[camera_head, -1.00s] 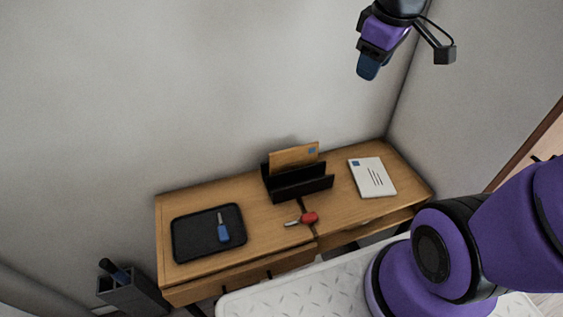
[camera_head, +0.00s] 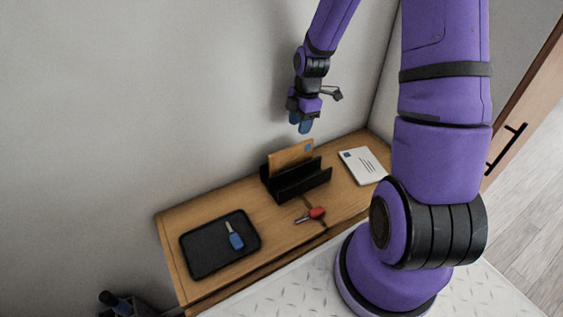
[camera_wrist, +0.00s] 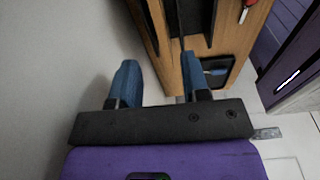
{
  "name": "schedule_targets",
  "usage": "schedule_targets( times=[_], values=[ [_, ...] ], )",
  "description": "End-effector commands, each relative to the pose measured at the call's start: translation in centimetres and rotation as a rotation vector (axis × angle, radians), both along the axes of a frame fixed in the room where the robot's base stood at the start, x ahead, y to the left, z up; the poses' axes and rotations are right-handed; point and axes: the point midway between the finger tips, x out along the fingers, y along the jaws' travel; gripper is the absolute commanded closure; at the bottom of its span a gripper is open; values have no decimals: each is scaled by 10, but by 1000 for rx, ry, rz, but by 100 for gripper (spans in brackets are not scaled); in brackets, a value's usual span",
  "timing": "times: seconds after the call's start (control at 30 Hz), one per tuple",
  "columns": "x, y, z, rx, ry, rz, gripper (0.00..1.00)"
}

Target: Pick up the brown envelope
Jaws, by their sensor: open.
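The brown envelope (camera_head: 283,158) stands upright in a black letter holder (camera_head: 300,184) on the wooden desk. A blue stamp shows at its upper right corner, and its lower part is hidden by the holder. My gripper (camera_head: 301,125) is above the envelope and apart from it in the head view. In the wrist view my gripper (camera_wrist: 157,80) has its two blue fingers apart with nothing between them. A brown surface that looks like the envelope (camera_wrist: 148,35) shows beyond the fingers, beside the dark holder.
A white envelope (camera_head: 361,167) lies right of the holder. A red-handled key (camera_head: 316,213) lies in front of it. A black tray (camera_head: 197,262) holding a blue-handled key (camera_head: 236,241) is at the left. The wall (camera_head: 150,110) rises close behind the desk.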

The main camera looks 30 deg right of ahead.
Motion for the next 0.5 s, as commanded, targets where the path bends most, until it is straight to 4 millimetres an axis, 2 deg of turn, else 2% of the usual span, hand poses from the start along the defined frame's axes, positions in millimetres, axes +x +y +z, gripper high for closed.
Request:
schedule_targets(
  times=[0.5],
  values=[
    [1, 7, -59, 15, 2, 39, 57]
  ],
)
